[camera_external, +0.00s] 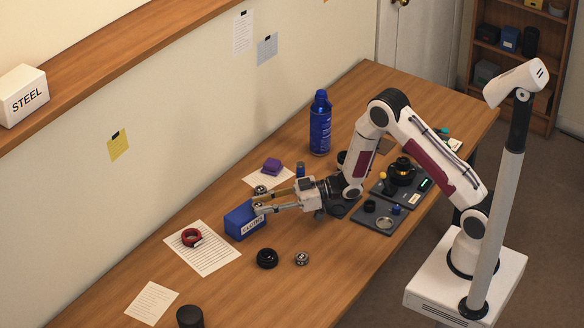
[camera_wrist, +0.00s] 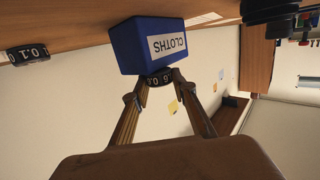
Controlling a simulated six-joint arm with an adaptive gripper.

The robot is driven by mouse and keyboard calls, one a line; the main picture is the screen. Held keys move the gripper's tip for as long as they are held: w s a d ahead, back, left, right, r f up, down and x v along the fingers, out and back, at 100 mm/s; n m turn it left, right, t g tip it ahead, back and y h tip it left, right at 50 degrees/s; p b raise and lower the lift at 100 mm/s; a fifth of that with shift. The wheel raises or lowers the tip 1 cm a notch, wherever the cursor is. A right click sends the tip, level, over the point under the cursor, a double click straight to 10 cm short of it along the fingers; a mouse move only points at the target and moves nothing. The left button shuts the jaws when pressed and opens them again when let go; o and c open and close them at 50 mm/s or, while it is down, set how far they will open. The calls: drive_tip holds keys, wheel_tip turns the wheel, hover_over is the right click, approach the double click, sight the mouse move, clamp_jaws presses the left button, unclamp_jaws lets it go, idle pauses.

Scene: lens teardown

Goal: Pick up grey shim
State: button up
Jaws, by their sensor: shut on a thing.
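The grey shim (camera_wrist: 160,77), a small dark grey disc with light numerals on its edge, sits between my fingertips in the wrist view. My gripper (camera_external: 259,201) is shut on it, just beside the blue box marked CLOTHS (camera_external: 241,221). In the wrist view the box (camera_wrist: 148,45) is directly beyond the shim; I cannot tell whether they touch. A second dark disc with numerals (camera_wrist: 27,53) lies on the table at the left of the wrist view.
A black ring (camera_external: 267,258) and a small silver part (camera_external: 302,258) lie in front of the box. A red ring (camera_external: 191,237) is on a paper sheet to the left. A blue bottle (camera_external: 320,124) stands behind. Dark trays with parts (camera_external: 367,222) are at right. The front-left table has free room.

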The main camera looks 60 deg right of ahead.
drive_tip(key=shift+r, duration=0.1)
drive_tip(key=shift+r, duration=4.9)
drive_tip(key=x, duration=0.2)
drive_tip(key=r+x, duration=0.1)
drive_tip(key=x, duration=0.1)
drive_tip(key=shift+w+a, duration=0.1)
hover_over(250, 211)
drive_tip(key=shift+f, duration=3.15)
